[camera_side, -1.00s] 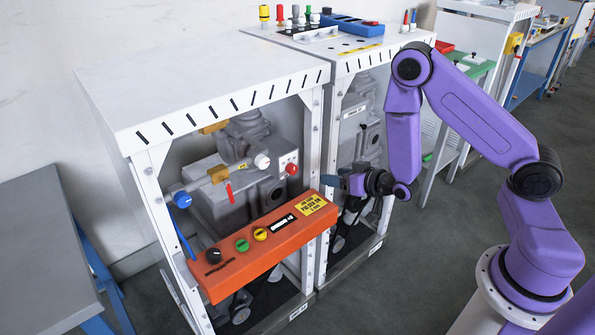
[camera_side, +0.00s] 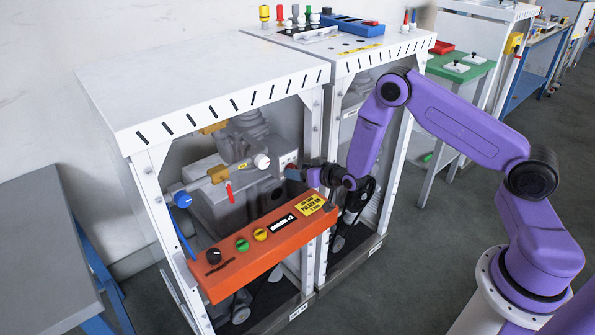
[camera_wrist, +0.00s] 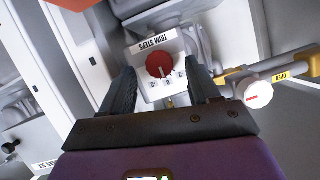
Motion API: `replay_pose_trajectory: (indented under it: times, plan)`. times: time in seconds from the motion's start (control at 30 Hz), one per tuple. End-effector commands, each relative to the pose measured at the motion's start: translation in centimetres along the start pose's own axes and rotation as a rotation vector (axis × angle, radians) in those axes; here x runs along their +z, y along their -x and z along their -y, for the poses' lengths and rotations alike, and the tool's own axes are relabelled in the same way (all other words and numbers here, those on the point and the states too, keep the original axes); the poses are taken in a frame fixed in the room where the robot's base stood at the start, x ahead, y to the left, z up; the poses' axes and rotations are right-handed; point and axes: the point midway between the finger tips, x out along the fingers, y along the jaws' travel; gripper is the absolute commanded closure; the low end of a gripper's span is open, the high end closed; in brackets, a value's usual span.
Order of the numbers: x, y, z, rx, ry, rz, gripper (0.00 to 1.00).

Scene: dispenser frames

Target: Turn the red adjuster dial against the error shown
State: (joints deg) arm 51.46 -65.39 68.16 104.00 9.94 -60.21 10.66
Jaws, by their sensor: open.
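The red adjuster dial (camera_wrist: 159,64) sits on a white plate labelled TRIM STEPS, upside down in the wrist view. A pale mark shows near its lower edge, beside small scale figures. My gripper (camera_wrist: 161,72) is open, its two dark fingers on either side of the dial plate. I cannot tell whether they touch the dial. In the side view my gripper (camera_side: 301,174) is at the right side of the near cabinet's opening and hides the dial. A small black-and-white display (camera_side: 284,224) is on the orange panel (camera_side: 232,272); its text is too small to read surely.
The white cap (camera_wrist: 258,94) is close to the right finger in the wrist view. The cabinet post (camera_side: 310,140) is close to the gripper. A blue knob (camera_side: 182,200) is farther left.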

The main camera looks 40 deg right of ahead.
Motion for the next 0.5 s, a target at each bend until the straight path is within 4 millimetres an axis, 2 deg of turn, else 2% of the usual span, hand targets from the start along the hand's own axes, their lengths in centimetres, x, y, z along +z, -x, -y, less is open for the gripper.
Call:
replay_pose_trajectory:
  times: [0.2, 0.5]
  plan:
    - [0.0, -1.5, -0.1, 0.0, 0.001, 0.0, 0.39]
    - [0.0, -1.8, 0.0, 0.0, 0.0, 0.0, 0.39]
